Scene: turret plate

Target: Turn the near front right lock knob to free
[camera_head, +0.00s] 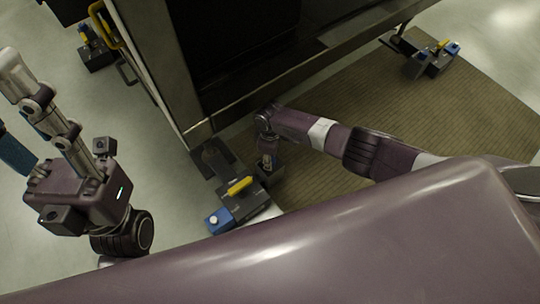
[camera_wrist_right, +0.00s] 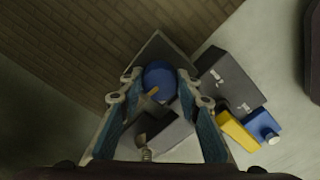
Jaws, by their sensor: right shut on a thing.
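The near front right lock knob (camera_wrist_right: 160,73) is blue and round with a small tan pointer. It sits between the two fingers of my right gripper (camera_wrist_right: 160,82), which is shut on it. In the head view my right gripper (camera_head: 268,161) is down at the lock unit beside the machine's near corner, and it mostly hides the knob. The unit (camera_head: 242,206) is dark grey with a yellow bar (camera_head: 240,186) and a blue end block (camera_head: 219,220). My left gripper (camera_head: 18,112) is at the left edge, away from the lock, with its fingertips partly cut off.
The dark machine frame (camera_head: 172,75) rises behind the lock unit. Similar units stand at the far right (camera_head: 421,60) and upper left (camera_head: 97,54). A brown ribbed mat (camera_head: 385,105) lies under my right arm. Pale floor at the left is clear.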

